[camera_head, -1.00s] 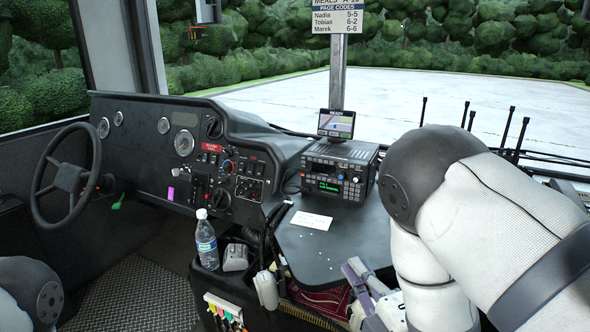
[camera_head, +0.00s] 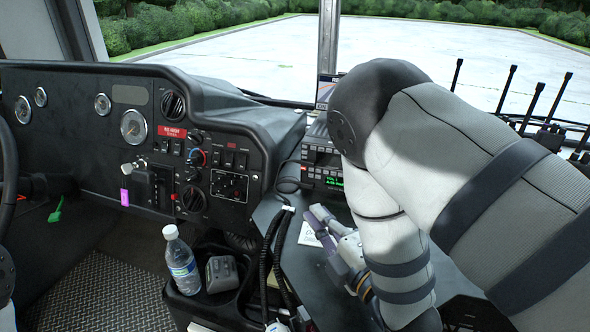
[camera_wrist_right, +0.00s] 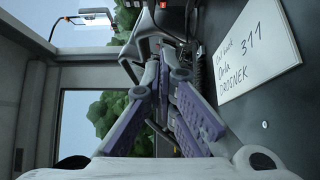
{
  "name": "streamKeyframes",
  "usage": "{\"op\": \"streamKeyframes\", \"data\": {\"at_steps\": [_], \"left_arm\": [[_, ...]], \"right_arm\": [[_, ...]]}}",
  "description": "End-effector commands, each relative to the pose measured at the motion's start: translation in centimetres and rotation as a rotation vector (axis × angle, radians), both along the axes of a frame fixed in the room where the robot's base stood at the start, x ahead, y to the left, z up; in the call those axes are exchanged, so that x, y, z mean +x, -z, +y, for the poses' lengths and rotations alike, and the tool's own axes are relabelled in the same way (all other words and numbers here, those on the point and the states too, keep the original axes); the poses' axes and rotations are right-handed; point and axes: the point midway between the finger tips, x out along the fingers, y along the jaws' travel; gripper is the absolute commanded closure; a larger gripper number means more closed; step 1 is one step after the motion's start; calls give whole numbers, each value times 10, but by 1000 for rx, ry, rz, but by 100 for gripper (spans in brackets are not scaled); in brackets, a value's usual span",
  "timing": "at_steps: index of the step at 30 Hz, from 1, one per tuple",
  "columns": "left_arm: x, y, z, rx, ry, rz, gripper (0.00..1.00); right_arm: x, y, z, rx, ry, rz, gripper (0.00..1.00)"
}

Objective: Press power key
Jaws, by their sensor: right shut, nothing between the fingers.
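The black radio unit (camera_head: 322,160) stands on the dark shelf in the head view. Its left part shows several small keys and a lit green display (camera_head: 334,182); my right arm hides the rest. I cannot tell which key is the power key. My right gripper (camera_head: 316,212), with purple finger pads, is below the radio front and near the white card on the shelf, touching no key that I can see. Its fingers are shut and empty; they also show in the right wrist view (camera_wrist_right: 165,75). My left gripper is out of view.
A handwritten white card (camera_head: 308,235) lies on the shelf and shows in the wrist view (camera_wrist_right: 250,48). A screen (camera_head: 325,90) stands above the radio, partly hidden. A water bottle (camera_head: 181,262) and coiled black cord (camera_head: 268,255) are at left, below the dashboard (camera_head: 70,150).

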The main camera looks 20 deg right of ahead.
Motion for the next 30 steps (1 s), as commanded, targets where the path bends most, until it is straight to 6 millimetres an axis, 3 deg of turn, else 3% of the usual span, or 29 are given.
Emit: {"op": "streamKeyframes", "data": {"at_steps": [10,23,30], "left_arm": [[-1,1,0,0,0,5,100],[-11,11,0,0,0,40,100],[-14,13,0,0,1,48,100]], "right_arm": [[11,1,2,1,0,-1,100],[100,2,19,1,0,0,100],[127,1,0,-1,1,0,100]]}}
